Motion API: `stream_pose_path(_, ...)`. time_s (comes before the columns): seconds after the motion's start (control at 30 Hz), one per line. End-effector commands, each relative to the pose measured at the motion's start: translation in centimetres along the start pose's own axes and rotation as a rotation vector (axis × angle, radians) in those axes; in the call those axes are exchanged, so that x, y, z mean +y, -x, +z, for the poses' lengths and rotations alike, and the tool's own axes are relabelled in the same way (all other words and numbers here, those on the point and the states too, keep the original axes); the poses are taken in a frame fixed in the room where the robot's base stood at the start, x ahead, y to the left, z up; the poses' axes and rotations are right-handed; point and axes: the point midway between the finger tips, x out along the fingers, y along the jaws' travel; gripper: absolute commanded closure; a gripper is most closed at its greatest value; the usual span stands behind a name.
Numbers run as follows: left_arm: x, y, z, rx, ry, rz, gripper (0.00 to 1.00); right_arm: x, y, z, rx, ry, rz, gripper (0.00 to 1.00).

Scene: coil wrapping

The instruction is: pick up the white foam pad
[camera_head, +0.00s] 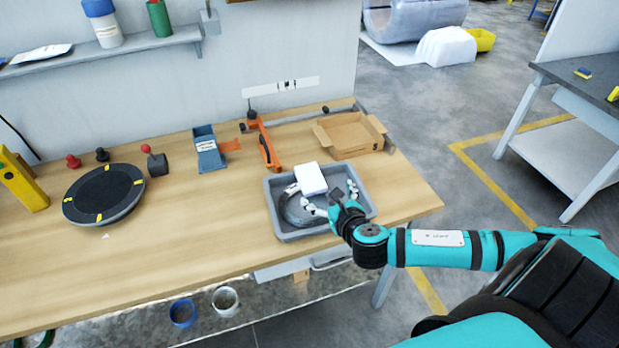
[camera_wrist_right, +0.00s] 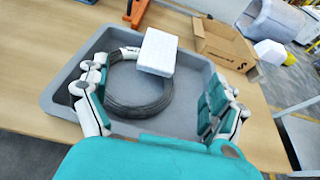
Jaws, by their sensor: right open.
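The white foam pad (camera_head: 311,178) lies in the grey tray (camera_head: 284,237) on the workbench, resting on a dark wire coil (camera_head: 291,211). In the right wrist view the pad (camera_wrist_right: 157,52) sits on the far side of the coil (camera_wrist_right: 139,107), between and beyond my fingers. My right gripper (camera_head: 329,201) is over the tray, open, with its fingers spread to either side of the coil. My left gripper is not in view.
An open cardboard box (camera_head: 350,134) stands behind the tray. An orange tool (camera_head: 266,150) and a blue holder (camera_head: 208,150) stand behind it to the left. A round black turntable (camera_head: 104,194) sits further left. The bench between turntable and tray is clear.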

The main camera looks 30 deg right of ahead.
Motion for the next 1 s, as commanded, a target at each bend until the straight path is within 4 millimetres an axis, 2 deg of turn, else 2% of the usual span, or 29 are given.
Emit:
stream_pose_path(0.2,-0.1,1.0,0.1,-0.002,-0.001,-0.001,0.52,0.0,-5.0,0.3,0.0,-0.008,-0.004,0.06)
stream_pose_path(0.4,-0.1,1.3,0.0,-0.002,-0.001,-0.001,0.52,0.0,-8.5,0.1,0.002,-0.008,-0.003,0.06)
stream_pose_path(0.67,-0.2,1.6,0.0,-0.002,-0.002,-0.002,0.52,0.0,-10.2,0.1,0.001,-0.007,-0.001,0.06)
stream_pose_path(0.9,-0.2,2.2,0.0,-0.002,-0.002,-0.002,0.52,0.0,-13.6,0.0,0.001,-0.009,-0.003,0.06)
stream_pose_path(1.0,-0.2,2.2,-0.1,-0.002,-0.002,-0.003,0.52,0.0,-14.5,0.0,0.002,-0.007,-0.002,0.06)
